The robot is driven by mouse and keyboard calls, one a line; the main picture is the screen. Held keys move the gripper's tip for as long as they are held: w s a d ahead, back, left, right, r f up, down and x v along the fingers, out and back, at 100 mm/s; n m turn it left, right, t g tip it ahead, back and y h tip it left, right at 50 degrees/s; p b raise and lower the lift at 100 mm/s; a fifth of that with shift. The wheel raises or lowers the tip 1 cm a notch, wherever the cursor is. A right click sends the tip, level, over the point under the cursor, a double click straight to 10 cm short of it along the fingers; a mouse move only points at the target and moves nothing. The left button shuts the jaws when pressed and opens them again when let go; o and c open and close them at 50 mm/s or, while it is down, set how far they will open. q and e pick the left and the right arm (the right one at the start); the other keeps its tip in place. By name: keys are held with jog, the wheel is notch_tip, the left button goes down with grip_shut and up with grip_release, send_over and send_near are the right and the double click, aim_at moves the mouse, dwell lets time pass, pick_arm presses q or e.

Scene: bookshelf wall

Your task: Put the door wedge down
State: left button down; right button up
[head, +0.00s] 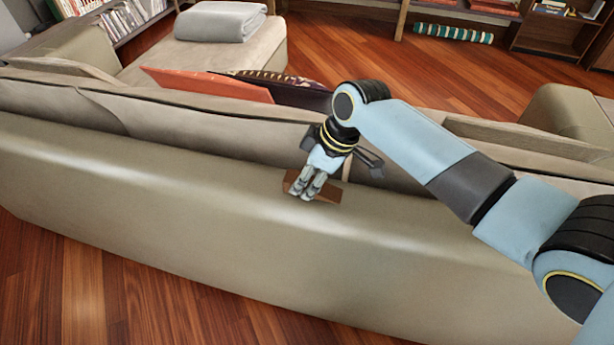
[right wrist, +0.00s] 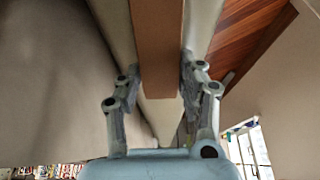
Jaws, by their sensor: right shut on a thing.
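The door wedge (head: 328,194) is a brown block. In the head view it shows at my right gripper (head: 309,191), at the top of the sofa's back (head: 210,200). My right gripper is shut on it. In the right wrist view the brown wedge (right wrist: 157,50) lies between the two fingers of my right gripper (right wrist: 160,88), one finger against each side. The fingers hide part of the wedge in the head view. I cannot tell whether its underside touches the sofa. My left gripper is not in view.
Orange and dark patterned cushions (head: 215,84) lean behind the sofa back. A folded grey blanket (head: 221,20) lies on the chaise. Shelves with books (head: 110,20) stand at the back left.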

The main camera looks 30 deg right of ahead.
aim_at(329, 192)
jog(key=o, duration=1.2)
jog(key=shift+f, duration=0.1)
jog(key=v, duration=1.2)
jog(key=shift+p, duration=0.4)
